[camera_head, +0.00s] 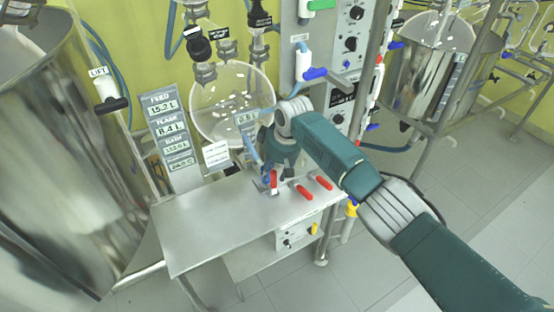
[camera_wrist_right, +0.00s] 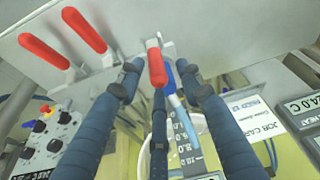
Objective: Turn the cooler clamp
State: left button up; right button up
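Several red-handled clamps sit on the metal table: one red handle (camera_head: 273,181) is at my right gripper, and two more, a middle one (camera_head: 303,191) and a right one (camera_head: 324,182), lie to its right. No readable label shows which is the cooler clamp. My right gripper (camera_head: 268,174) points down at the table's back part. In the wrist view its dark-blue fingers (camera_wrist_right: 158,72) are spread, with one red handle (camera_wrist_right: 156,64) between the fingertips and gaps on both sides. The other two red handles (camera_wrist_right: 44,51) (camera_wrist_right: 84,30) are outside the fingers. My left gripper is not in view.
The metal table (camera_head: 200,225) is bare at its left and front. A round glass vessel (camera_head: 232,95) stands close behind the gripper. A large steel tank (camera_head: 60,170) is at left. A control box (camera_head: 297,236) hangs below the table's front right.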

jog(key=v, duration=1)
jog(key=shift+s, duration=0.15)
jog(key=shift+r, duration=0.1)
